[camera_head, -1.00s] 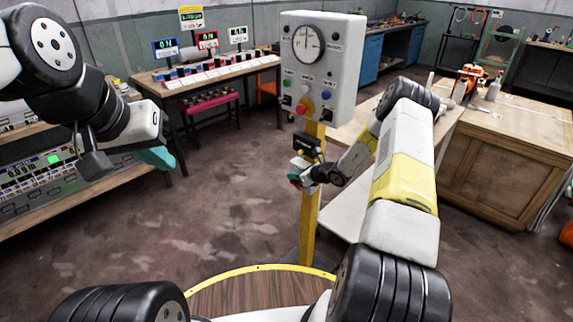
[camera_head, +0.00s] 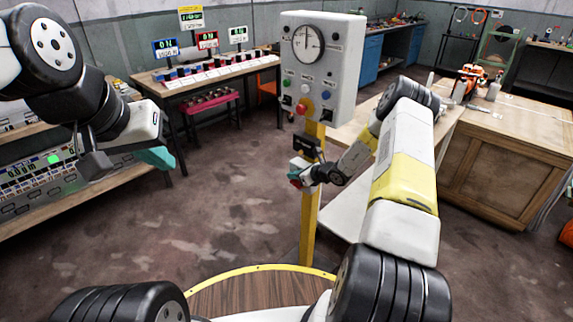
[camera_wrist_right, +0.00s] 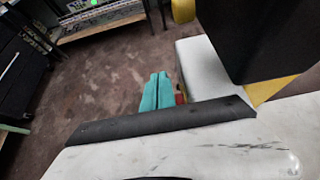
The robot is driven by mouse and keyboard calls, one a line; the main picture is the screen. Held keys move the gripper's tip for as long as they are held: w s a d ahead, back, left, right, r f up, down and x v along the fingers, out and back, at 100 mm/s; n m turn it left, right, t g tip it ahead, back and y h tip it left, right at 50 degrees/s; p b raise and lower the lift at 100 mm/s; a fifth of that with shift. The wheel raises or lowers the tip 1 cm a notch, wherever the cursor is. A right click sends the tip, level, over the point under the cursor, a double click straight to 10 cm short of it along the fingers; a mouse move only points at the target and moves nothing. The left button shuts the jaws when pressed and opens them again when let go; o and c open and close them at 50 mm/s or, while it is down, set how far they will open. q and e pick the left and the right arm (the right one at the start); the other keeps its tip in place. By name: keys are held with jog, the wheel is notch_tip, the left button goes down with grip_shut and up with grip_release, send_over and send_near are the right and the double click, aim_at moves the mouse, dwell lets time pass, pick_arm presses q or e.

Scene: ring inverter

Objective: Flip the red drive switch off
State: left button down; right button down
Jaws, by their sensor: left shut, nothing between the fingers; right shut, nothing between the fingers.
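A grey control box (camera_head: 335,70) with a round gauge stands on a yellow post (camera_head: 311,205). Its face carries green, white and blue buttons and a red knob (camera_head: 301,107) low down. I cannot tell which part is the drive switch. My right gripper (camera_head: 295,180) is in front of the post, below the box, apart from the red knob. Its teal fingers are shut and empty in the right wrist view (camera_wrist_right: 155,92), where a small red patch shows beside them. My left gripper (camera_head: 158,158) is shut and empty at the left, far from the box.
A bench (camera_head: 205,75) with several meters stands behind at the left. A wooden workbench (camera_head: 505,140) is at the right. A shelf (camera_head: 60,205) with instruments is at the far left. The floor between is clear.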

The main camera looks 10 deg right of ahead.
jog(key=shift+r, duration=0.75)
